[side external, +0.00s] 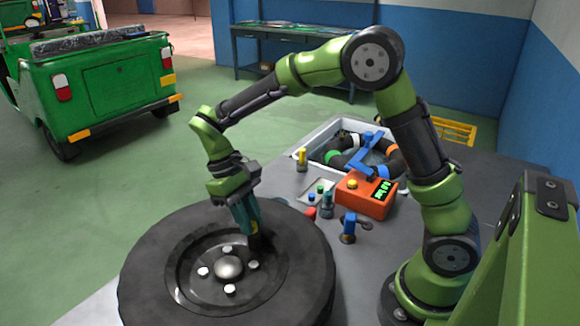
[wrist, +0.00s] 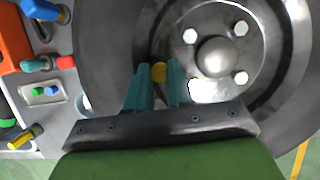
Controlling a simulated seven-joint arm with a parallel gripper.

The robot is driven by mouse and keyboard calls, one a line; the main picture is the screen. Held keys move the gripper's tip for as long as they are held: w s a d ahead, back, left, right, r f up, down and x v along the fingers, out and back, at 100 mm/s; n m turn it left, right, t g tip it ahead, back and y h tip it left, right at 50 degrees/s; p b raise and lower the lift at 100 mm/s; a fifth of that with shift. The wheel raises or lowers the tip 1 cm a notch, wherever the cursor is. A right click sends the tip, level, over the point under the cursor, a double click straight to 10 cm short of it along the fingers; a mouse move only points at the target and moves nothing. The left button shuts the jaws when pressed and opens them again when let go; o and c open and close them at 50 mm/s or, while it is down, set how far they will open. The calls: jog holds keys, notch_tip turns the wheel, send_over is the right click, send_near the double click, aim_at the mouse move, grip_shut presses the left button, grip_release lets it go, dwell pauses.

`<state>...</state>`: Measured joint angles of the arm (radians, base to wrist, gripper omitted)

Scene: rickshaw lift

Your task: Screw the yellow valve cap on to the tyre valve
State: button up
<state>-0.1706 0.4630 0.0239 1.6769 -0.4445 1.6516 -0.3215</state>
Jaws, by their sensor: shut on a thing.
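The yellow valve cap (wrist: 158,72) shows between my fingertips in the wrist view. My gripper (wrist: 158,78) has teal fingers and is shut on the cap, over the dark wheel rim. In the side view my gripper (side external: 252,238) points down at the rim's inner edge, near the far side of the tyre (side external: 150,270). The tyre lies flat on the bench and also fills much of the wrist view (wrist: 105,50). The tyre valve is hidden under the cap and fingers, so I cannot tell whether the cap touches it.
Right of the tyre stand an orange gauge box (side external: 366,198), a blue-handled tool (side external: 348,226) and a small tray (side external: 316,190) with coloured caps. A white basin (side external: 330,135) with a black hose is behind. Wheel studs and the hub (side external: 229,268) rise near my fingers.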

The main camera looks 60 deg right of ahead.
jog(key=m, duration=0.1)
jog(key=a+m+y, duration=0.1)
jog(key=m, duration=0.1)
jog(key=shift+s, duration=0.35)
jog(key=o, duration=1.2)
jog(key=shift+w+d, duration=0.15)
jog(key=shift+d, duration=0.05)
jog(key=shift+c, duration=0.2)
jog(key=shift+r, duration=3.5)
jog(key=shift+w, duration=0.1)
